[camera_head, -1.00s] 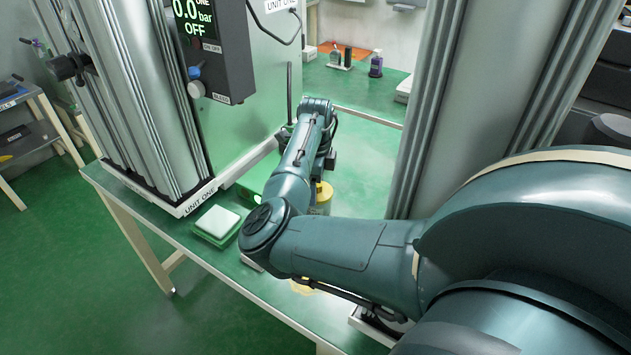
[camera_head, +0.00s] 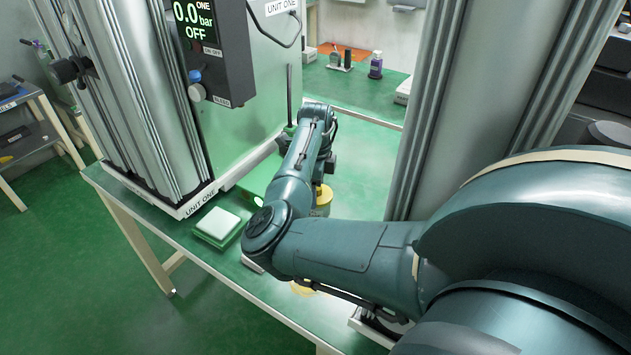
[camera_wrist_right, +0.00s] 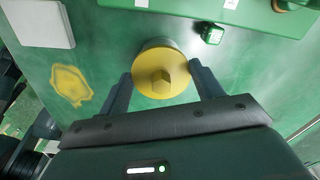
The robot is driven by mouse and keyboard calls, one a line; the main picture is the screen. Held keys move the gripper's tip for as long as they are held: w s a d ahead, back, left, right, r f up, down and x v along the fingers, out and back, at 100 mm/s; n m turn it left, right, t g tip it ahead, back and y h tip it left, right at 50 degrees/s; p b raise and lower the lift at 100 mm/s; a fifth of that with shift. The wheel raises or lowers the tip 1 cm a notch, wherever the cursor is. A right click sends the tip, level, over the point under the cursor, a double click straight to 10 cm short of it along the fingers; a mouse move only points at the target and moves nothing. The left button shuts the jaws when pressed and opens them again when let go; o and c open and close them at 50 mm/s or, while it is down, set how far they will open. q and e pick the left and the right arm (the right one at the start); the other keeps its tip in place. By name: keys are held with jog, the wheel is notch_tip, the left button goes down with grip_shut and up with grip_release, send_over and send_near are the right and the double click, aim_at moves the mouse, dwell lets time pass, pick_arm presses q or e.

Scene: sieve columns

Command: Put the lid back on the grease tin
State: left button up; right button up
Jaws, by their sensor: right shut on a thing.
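A round yellow lid (camera_wrist_right: 161,76) with a six-sided knob sits between the two fingers of my right gripper (camera_wrist_right: 161,72) in the right wrist view. The fingers are shut on it from its left and right. My left gripper is in neither view.
A yellow patch (camera_wrist_right: 70,85) marks the green bench top. A white-topped green block (camera_head: 218,224) stands near the bench's front edge, beside the tall UNIT ONE cabinet (camera_head: 245,110). A small green object (camera_wrist_right: 212,34) stands close to the right finger. A grey column (camera_head: 470,110) rises at right.

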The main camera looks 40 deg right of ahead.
jog(key=shift+p, duration=0.45)
dwell(0.4)
dwell(0.3)
jog(key=o, duration=1.2)
jog(key=shift+o, duration=0.2)
